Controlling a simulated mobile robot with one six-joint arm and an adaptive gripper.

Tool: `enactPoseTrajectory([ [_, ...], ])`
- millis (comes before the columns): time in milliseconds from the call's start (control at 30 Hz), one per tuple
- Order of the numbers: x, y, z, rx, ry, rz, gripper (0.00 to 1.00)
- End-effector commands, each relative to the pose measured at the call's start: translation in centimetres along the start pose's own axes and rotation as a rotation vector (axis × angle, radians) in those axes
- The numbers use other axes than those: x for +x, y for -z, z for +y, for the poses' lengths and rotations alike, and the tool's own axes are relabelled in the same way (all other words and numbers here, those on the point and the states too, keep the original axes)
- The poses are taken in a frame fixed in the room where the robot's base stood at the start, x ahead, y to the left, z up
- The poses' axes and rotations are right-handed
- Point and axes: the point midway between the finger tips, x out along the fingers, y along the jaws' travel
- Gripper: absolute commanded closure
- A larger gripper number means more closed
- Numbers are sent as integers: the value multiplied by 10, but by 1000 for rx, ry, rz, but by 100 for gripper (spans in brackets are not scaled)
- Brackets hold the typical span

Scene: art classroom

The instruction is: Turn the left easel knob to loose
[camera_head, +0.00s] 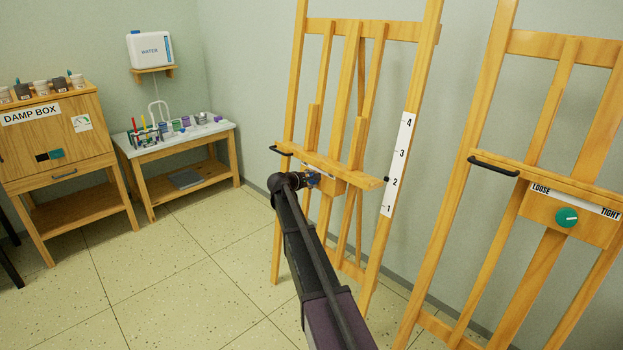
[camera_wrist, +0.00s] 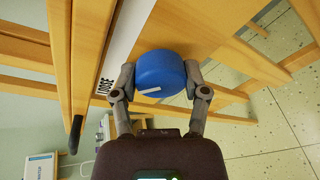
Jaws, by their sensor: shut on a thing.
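The left easel (camera_head: 352,170) stands by the wall, with a ledge and a blue knob (camera_wrist: 160,78) under it. My gripper (camera_wrist: 160,88) is shut on the blue knob, one finger on each side of its rim. A short white mark on the knob's face lies on the side toward the printed word LOOSE (camera_wrist: 103,82), pointing roughly that way. The other end of the label cannot be read in the wrist view. In the head view my gripper (camera_head: 308,180) is at the left easel, and my arm mostly hides the knob and its label.
A right easel (camera_head: 530,165) has a green knob (camera_head: 567,217) with a LOOSE to TIGHT label. A black handle (camera_wrist: 75,135) sits close to my gripper. A damp box cabinet (camera_head: 55,150) and a supply table (camera_head: 180,140) stand at left. The floor between is clear.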

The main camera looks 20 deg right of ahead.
Motion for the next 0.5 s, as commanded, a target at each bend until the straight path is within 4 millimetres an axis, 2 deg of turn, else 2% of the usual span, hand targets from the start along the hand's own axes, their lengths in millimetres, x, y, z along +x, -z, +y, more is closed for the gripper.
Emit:
enactPoseTrajectory([
  [200, 1, 0, 1, -141, 29, -10, 89],
  [500, 0, 0, 0, -226, 45, -15, 89],
])
